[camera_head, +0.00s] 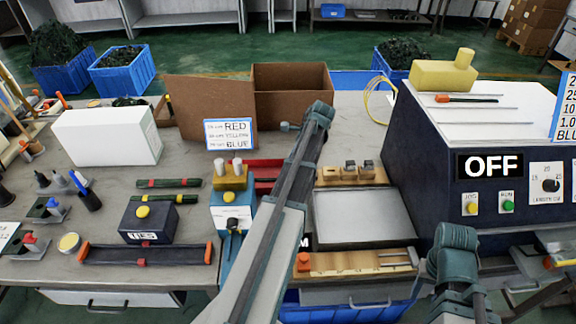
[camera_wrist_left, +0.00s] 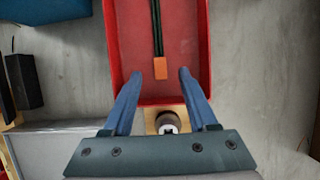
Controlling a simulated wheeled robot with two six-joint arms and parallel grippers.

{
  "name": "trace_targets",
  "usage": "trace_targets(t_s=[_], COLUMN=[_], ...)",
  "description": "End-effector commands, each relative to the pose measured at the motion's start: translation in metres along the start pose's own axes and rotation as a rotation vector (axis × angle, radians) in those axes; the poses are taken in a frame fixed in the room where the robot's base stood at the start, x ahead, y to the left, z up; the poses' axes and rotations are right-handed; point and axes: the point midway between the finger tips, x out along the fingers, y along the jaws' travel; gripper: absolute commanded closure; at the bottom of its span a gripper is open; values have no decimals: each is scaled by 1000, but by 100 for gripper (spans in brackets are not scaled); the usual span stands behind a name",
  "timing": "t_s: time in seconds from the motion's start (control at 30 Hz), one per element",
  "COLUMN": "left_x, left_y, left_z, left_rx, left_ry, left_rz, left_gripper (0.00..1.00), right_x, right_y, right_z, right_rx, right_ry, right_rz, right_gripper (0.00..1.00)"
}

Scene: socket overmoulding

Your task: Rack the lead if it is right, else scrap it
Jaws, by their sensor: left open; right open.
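A dark lead with an orange end (camera_wrist_left: 161,68) lies in a red tray (camera_wrist_left: 116,60) in the left wrist view. The red tray also shows in the head view (camera_head: 262,163), partly hidden behind my left arm. My left gripper (camera_wrist_left: 173,72) is open over the near part of the tray, its fingers on either side of the orange end and apart from it. The left gripper is hidden in the head view. My right gripper (camera_head: 462,298) is low at the right, in front of the dark machine, mostly cut off; its fingers are hard to make out.
An open cardboard box (camera_head: 290,92) stands behind the tray. A card (camera_head: 229,134) lists red, yellow and blue. A machine marked OFF (camera_head: 430,170) fills the right. A wooden board (camera_head: 350,264) lies near the front edge. A long dark holder (camera_head: 145,255) lies left.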

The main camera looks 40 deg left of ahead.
Motion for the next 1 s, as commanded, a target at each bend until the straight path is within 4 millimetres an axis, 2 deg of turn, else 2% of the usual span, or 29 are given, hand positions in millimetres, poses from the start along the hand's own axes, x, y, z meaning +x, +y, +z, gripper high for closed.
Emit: trace_targets(t_s=[0.03,0.5,0.67,1.0], left_x=[-16,-90,-100,-99], left_y=[0,-1,0,0], left_z=[2,2,1,0], left_rx=[2,1,0,0], left_ry=[0,0,0,0], left_rz=[0,-1,0,0], left_gripper=[41,41,41,41], right_x=[-16,-83,-91,-90], right_y=[2,8,9,9], right_z=[1,5,5,5], right_rx=[0,0,0,0], right_ry=[0,0,0,0], right_rz=[0,0,0,0], right_gripper=[50,50,50,50])
